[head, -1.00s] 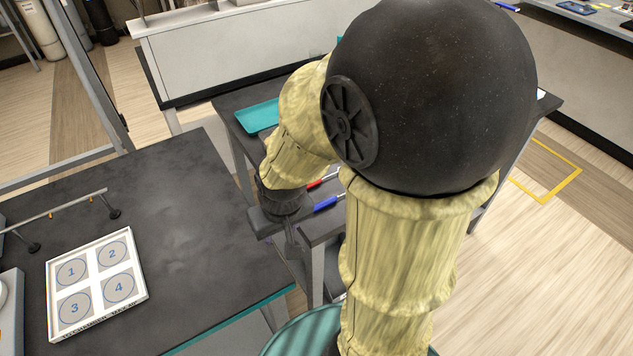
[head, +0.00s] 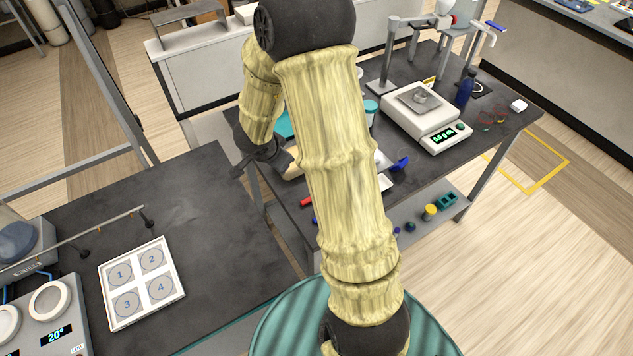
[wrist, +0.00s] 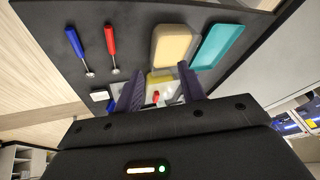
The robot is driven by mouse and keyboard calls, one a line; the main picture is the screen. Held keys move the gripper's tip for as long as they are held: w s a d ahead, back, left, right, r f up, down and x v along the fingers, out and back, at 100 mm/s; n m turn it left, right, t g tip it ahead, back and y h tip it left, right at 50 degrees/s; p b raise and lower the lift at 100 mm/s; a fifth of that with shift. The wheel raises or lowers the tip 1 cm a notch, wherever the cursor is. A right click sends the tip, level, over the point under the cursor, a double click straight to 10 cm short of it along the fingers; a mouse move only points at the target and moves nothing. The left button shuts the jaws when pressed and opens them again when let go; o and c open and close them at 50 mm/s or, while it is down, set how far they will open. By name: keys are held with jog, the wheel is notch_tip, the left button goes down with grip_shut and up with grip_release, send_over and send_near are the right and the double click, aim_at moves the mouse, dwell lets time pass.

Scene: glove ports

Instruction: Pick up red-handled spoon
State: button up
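The red-handled spoon (wrist: 110,42) lies on the dark bench in the upper left of the wrist view. In the head view, only its red handle (head: 306,202) shows beside my arm. A blue-handled utensil (wrist: 74,42) lies next to it, roughly parallel. My gripper (wrist: 157,78) is open with nothing between its fingers. It is above the bench and apart from the spoon, which lies up and left of the fingers in the wrist view. In the head view my arm hides much of the bench.
A tan tray (wrist: 172,46) and a teal tray (wrist: 218,46) lie right of the spoon in the wrist view. A balance (head: 425,118) stands farther right on the bench. A white numbered tray (head: 173,263) sits on the left table, which has clear room.

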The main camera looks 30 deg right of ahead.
jog(key=s+m+g+p, duration=0.1)
jog(key=s+d+m+g+p, duration=0.1)
jog(key=s, duration=0.1)
jog(key=s+r+m+g+p, duration=0.1)
jog(key=m+g+p, duration=0.1)
jog(key=shift+s+d+h, duration=0.15)
jog(key=shift+d+h, duration=0.15)
jog(key=shift+f, duration=0.1)
jog(key=x, duration=1.2)
jog(key=shift+d+f, duration=0.1)
jog(key=shift+s, duration=0.1)
jog(key=shift+a+x, duration=0.1)
jog(key=shift+x, duration=1.15)
jog(key=shift+a+x, duration=0.15)
jog(key=shift+x, duration=1.1)
jog(key=shift+s+f, duration=0.1)
jog(key=shift+f, duration=0.15)
